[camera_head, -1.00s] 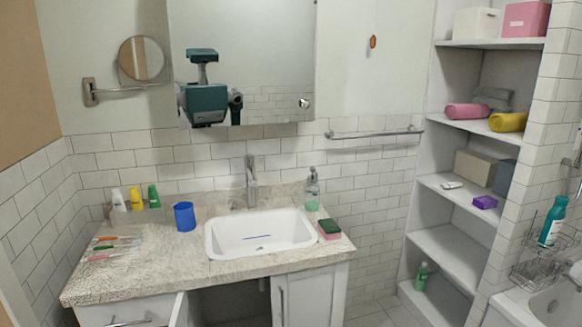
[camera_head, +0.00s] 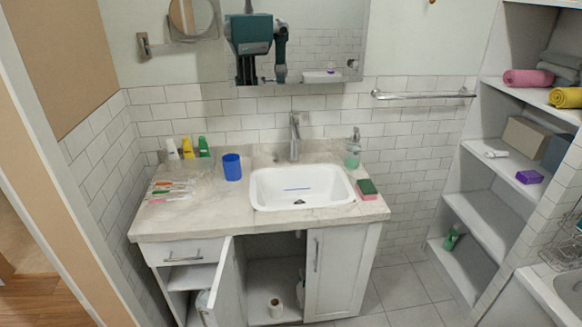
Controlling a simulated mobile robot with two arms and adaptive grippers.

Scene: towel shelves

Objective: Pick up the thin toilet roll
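A small white toilet roll (camera_head: 275,308) stands upright on the floor of the open cabinet under the sink, its dark core hole facing up. A taller white object (camera_head: 300,290) stands to its right, partly hidden by the right cabinet door; I cannot tell whether it is another roll. A whitish item (camera_head: 202,300) shows in the left compartment, mostly hidden behind the open door. Neither of my grippers is in view.
The left cabinet door (camera_head: 226,285) stands open; the right door (camera_head: 342,270) is shut. The drawer (camera_head: 183,252) is above the left compartment. The countertop (camera_head: 230,210) holds a sink (camera_head: 300,190) and a blue cup (camera_head: 232,167). Tiled floor at right is clear.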

